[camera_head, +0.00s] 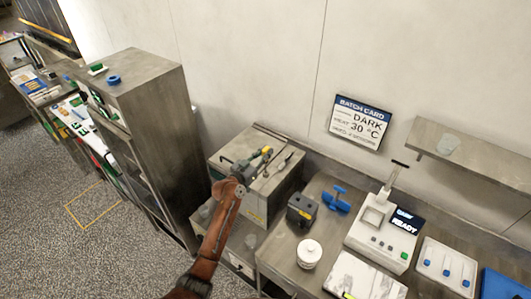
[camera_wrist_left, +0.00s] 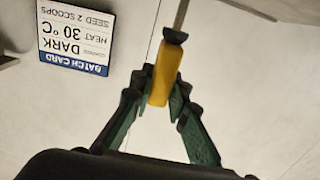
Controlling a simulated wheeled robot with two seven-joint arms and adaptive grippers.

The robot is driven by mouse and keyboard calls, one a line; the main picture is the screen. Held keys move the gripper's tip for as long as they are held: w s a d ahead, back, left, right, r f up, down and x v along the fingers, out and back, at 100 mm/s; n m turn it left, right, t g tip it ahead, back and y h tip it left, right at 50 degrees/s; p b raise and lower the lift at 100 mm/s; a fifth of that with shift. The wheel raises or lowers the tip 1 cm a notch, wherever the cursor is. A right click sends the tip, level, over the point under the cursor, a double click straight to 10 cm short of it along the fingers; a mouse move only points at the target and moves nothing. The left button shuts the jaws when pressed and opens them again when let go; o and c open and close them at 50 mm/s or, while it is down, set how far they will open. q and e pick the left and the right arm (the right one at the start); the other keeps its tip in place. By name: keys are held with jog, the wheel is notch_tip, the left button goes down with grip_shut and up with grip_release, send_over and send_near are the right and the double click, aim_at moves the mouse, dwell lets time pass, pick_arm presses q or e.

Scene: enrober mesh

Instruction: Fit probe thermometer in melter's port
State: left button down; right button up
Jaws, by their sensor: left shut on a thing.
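My left gripper (camera_head: 258,158) is above the grey metal box unit (camera_head: 228,150) against the wall. In the left wrist view my left gripper (camera_wrist_left: 162,86) is shut on the yellow handle of the probe thermometer (camera_wrist_left: 163,78). The probe has a dark collar and a thin metal stem that runs off the top edge of that view. In the head view a small yellow part of the probe (camera_head: 267,150) shows at the fingertips. No port can be made out, and I cannot tell for sure which unit is the melter. My right gripper is out of view.
A tall metal cabinet (camera_head: 150,95) stands left of the box. To the right, the worktop holds a dark block (camera_head: 301,208), a blue valve-like part (camera_head: 337,200), a white lidded pot (camera_head: 309,253) and a white machine reading READY (camera_head: 372,244). A batch card (camera_head: 358,121) hangs behind.

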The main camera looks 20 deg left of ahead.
pick_arm(q)
jog(key=shift+f+b, duration=0.5)
jog(key=shift+f, duration=0.05)
jog(key=shift+f+b, duration=1.2)
jog(key=shift+f, duration=0.1)
jog(key=shift+f+b, duration=1.7)
jog(key=shift+f, duration=0.15)
jog(key=c, duration=1.8)
grip_release()
jog(key=shift+s+a+f, duration=0.1)
jog(key=shift+s+a, duration=0.1)
jog(key=shift+s, duration=0.25)
jog(key=v, duration=1.1)
